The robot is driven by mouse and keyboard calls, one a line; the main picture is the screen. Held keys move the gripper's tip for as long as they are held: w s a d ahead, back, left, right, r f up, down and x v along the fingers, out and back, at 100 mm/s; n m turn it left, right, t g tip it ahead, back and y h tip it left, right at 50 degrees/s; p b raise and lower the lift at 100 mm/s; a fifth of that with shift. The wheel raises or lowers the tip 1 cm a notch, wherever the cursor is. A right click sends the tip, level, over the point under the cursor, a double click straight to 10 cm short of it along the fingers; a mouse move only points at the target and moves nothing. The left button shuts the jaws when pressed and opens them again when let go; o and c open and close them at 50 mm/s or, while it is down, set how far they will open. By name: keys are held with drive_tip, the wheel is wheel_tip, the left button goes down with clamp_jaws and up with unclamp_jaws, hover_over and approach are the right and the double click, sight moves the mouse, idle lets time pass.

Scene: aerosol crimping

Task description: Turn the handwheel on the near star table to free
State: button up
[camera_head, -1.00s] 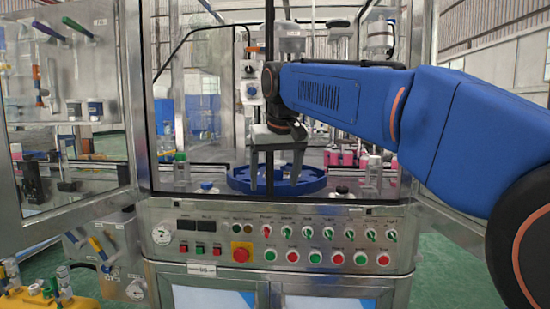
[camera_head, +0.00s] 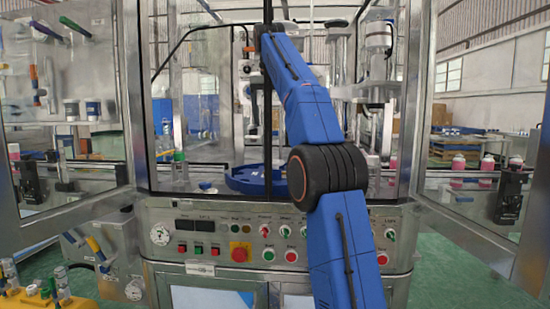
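The blue star table (camera_head: 240,180) lies inside the machine, just behind the front control panel. A dark upright post crosses in front of it, and my arm's black joint covers its right side. I cannot make out a handwheel on it. My blue arm rises from the bottom centre, bends at the black joint and reaches up and away to the left, ending high above the star table. My gripper is not visible at the arm's end, so its fingers and anything in them are hidden.
The control panel (camera_head: 160,212) has a gauge, switches and a red emergency button (camera_head: 239,253). Open glass doors stand at the left (camera_head: 62,110) and right (camera_head: 470,190). Pink-filled bottles (camera_head: 458,165) stand behind the right door. A yellow tray (camera_head: 20,300) with vials is at bottom left.

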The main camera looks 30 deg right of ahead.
sight(275, 161)
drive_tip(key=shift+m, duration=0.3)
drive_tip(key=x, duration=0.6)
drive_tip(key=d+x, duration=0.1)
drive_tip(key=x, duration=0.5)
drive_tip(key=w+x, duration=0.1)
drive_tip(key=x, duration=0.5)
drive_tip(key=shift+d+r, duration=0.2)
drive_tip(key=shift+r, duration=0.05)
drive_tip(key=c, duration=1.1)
